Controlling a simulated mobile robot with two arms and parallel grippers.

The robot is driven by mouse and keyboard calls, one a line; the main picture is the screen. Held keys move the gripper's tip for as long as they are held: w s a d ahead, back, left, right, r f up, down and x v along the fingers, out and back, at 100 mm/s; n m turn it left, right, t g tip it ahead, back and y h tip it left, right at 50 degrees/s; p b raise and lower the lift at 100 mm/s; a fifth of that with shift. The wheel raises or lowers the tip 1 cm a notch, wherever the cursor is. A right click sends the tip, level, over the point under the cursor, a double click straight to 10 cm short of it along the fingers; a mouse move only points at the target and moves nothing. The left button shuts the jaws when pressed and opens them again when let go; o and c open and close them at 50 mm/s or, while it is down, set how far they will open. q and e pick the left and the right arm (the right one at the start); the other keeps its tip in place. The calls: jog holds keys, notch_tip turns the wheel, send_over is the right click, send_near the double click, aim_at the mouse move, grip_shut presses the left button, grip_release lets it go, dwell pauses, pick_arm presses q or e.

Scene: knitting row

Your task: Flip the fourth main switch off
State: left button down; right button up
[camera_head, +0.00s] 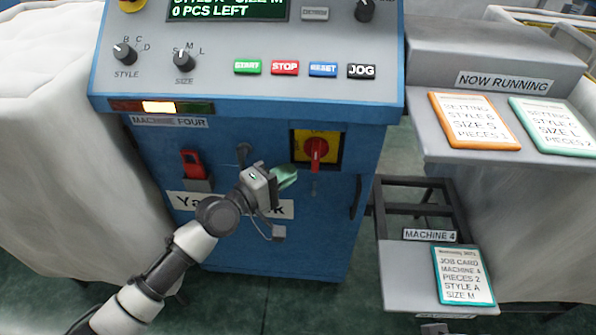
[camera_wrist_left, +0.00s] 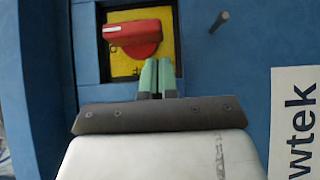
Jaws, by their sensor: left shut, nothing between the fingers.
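The main switch (camera_head: 316,152) is a red rotary handle on a yellow square plate, set in a dark frame on the blue front of machine four. Its handle points up and down in the head view. In the left wrist view the red handle (camera_wrist_left: 132,34) lies crosswise near the top. My left gripper (camera_head: 290,176) is just left of and below the switch, with its green fingers shut and empty. In the left wrist view the fingertips (camera_wrist_left: 157,68) overlap the yellow plate beside the red knob; I cannot tell whether they touch.
A red latch (camera_head: 193,163) and a "MACHINE FOUR" label (camera_head: 169,121) are on the same front. A shelf (camera_head: 408,290) with a job card (camera_head: 463,276) stands at right.

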pick_arm(q)
jog(key=shift+d, duration=1.25)
jog(key=shift+f+b, duration=0.1)
jog(key=shift+b, duration=0.35)
jog(key=shift+d+n, duration=0.1)
jog(key=shift+n, duration=0.2)
jog(key=shift+b, duration=0.35)
